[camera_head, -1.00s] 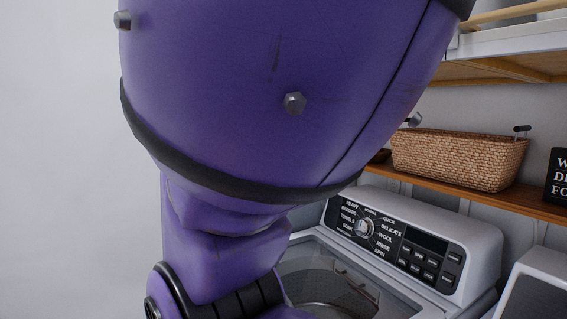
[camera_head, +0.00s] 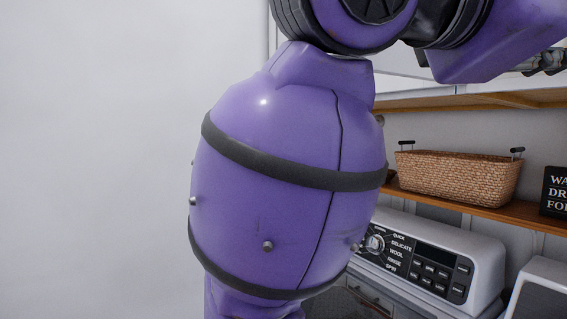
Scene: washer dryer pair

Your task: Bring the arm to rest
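My own purple arm fills the middle of the head view, close to the camera. Its rounded link with black bands stands upright, and a further purple link runs to the right along the top edge. A grey metal part shows at the upper right, at the end of that link; I cannot tell whether it belongs to a gripper. No gripper fingertips can be made out. The arm hides much of the washer (camera_head: 469,257) behind it.
A wicker basket (camera_head: 458,179) and a black sign (camera_head: 555,191) stand on a wooden shelf (camera_head: 510,214) at the right. A second white machine (camera_head: 540,290) is at the lower right. A higher shelf (camera_head: 480,102) is above. The plain wall (camera_head: 95,160) at the left is clear.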

